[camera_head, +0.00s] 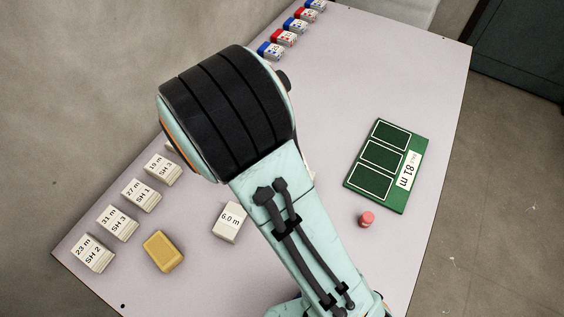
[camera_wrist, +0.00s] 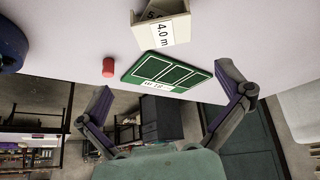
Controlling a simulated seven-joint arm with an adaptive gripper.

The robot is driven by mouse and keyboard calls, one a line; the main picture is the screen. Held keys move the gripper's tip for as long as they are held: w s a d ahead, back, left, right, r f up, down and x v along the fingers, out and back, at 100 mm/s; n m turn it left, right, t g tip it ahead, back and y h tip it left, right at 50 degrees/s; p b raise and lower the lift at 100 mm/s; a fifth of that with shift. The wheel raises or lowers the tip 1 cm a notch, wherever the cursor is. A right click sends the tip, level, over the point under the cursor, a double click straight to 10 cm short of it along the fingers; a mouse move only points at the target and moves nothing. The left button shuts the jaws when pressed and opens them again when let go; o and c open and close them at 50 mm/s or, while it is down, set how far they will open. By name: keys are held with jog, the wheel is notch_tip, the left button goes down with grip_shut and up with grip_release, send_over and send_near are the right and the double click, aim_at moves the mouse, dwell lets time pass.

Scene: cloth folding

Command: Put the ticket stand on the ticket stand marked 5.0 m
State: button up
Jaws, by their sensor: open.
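A white ticket stand marked 6.0 m (camera_head: 229,222) stands left of my arm in the head view. In the wrist view a stand marked 4.0 m (camera_wrist: 160,32) is at the top, with dark markings, perhaps a 5, partly visible inside or behind it. No label clearly reading 5.0 m shows. My gripper (camera_wrist: 163,78) has its two fingers spread wide in the wrist view, with nothing held between them. In the head view the gripper is hidden by my arm, as is part of the table.
A green board marked 81 m (camera_head: 388,166) lies at the right, beside a red cylinder (camera_head: 366,219). A yellow block (camera_head: 163,251) is at the front left. Several labelled white stacks (camera_head: 141,195) line the left edge; red and blue packs (camera_head: 284,38) line the far edge.

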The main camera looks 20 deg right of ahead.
jog(key=s+r+n+y, duration=0.3)
jog(key=s+r+n, duration=0.1)
jog(key=s+n, duration=0.5)
jog(key=s+r+n+y, duration=0.3)
jog(key=s+r+n, duration=0.2)
jog(key=s+n, duration=0.4)
jog(key=s, duration=0.3)
jog(key=shift+s+a+y, duration=0.2)
jog(key=shift+a+y, duration=0.1)
